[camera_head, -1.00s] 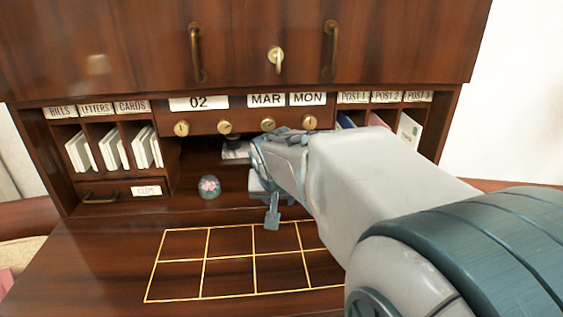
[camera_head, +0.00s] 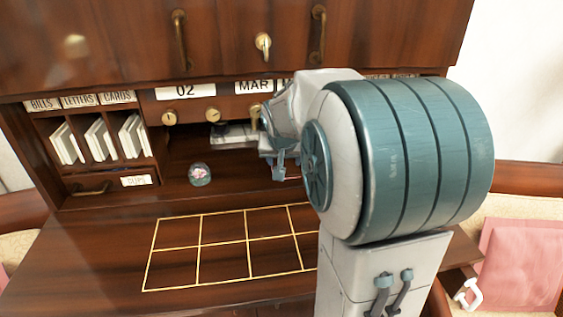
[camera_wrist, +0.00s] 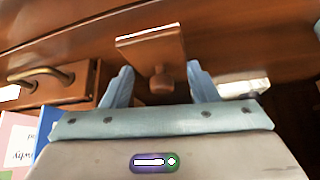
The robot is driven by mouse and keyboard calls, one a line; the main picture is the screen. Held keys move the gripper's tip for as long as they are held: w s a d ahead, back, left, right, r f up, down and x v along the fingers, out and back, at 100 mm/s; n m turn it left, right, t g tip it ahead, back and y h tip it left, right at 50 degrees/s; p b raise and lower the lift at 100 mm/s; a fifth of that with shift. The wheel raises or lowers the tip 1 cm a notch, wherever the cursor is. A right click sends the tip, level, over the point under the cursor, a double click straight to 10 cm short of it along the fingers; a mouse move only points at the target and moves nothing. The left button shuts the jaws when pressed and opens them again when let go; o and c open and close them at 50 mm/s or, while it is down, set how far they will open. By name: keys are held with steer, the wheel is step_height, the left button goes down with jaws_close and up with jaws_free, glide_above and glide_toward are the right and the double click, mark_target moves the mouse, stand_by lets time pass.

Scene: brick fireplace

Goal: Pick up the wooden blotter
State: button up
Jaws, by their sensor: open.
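The wooden blotter (camera_wrist: 150,50) shows in the wrist view as a brown block with a white edge and a round knob. The knob lies between the two blue fingers of my gripper (camera_wrist: 161,82), which are apart, one on each side. I cannot tell whether either finger touches it. In the head view my gripper (camera_head: 280,165) is in the desk's open middle recess, partly behind my arm. I cannot make out the blotter there; my arm covers that part.
A glass paperweight (camera_head: 199,174) stands left of my gripper, and a grey metallic object (camera_head: 234,136) lies behind. Card slots (camera_head: 97,140) stand at the left. A drawer handle (camera_wrist: 42,76) and upright papers (camera_wrist: 18,135) are close by in the wrist view. The gold-lined desktop (camera_head: 100,250) is clear.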

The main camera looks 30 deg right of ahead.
steer(key=w, duration=0.1)
steer(key=w+d, duration=0.1)
steer(key=w+p, duration=0.1)
steer(key=shift+w+d+f, duration=0.1)
steer(key=shift+d, duration=0.25)
steer(key=shift+w+f, duration=0.15)
steer(key=shift+f, duration=0.3)
steer(key=c, duration=1.1)
steer(key=shift+c, duration=0.2)
steer(key=shift+r, duration=0.1)
